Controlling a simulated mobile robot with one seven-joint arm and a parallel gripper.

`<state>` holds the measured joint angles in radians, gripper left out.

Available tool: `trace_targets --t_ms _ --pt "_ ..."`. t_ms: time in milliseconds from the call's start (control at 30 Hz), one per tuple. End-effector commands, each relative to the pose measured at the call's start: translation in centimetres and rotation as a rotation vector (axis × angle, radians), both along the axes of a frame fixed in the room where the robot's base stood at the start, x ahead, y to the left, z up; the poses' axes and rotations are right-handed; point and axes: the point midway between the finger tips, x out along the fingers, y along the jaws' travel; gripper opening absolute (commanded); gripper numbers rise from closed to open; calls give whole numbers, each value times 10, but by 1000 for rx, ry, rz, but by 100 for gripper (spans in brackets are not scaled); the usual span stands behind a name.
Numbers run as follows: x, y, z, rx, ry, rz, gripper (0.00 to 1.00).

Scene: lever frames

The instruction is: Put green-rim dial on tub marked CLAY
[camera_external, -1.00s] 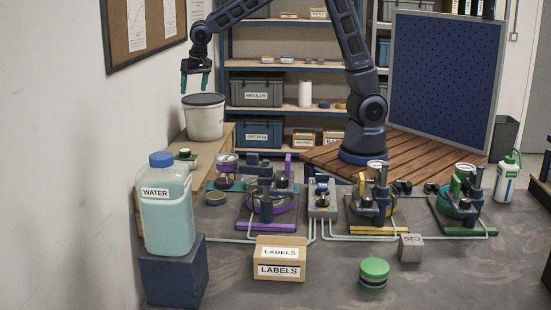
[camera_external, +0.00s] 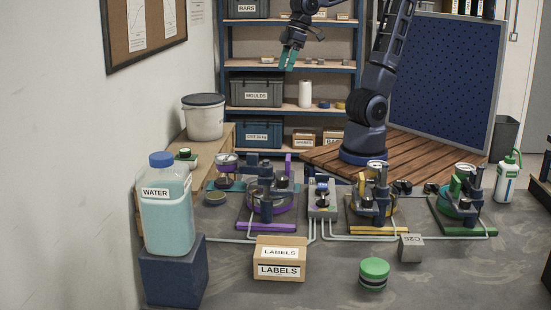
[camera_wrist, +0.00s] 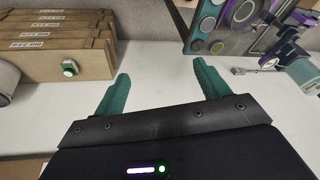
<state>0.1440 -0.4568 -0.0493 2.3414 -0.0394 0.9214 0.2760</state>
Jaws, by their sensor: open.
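My gripper (camera_external: 288,62) hangs in the air in front of the back shelves, fingers pointing down. In the wrist view, its two teal fingers (camera_wrist: 160,88) are apart with nothing between them. A round white-faced dial (camera_external: 465,169) sits on the green-based device at the right of the bench; its rim colour is too small to be sure of. A small green and white round piece (camera_external: 185,153) stands behind the water jug at the left. A white tub (camera_external: 205,120) with a dark-rimmed lid stands on the wooden stand at the left; I see no CLAY marking on it.
A water jug (camera_external: 166,210), a LABELS box (camera_external: 280,262), a green-lidded jar (camera_external: 374,275) and a grey cube (camera_external: 411,248) stand at the front. Devices with purple (camera_external: 265,226) and yellow bases line the bench. Wooden boxes (camera_wrist: 60,48) show in the wrist view.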

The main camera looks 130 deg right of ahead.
Motion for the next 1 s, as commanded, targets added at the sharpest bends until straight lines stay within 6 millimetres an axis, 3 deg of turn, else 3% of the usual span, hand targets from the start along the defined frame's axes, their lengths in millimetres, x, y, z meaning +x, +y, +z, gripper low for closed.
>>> trace_targets --t_ms 200,400,600,1000 --pt "-58 46 -7 -41 -31 224 74" --pt "-96 70 -19 -77 -48 376 74" --pt "-110 78 -25 -90 -55 434 74" --pt "-110 78 -25 -91 -55 435 74"
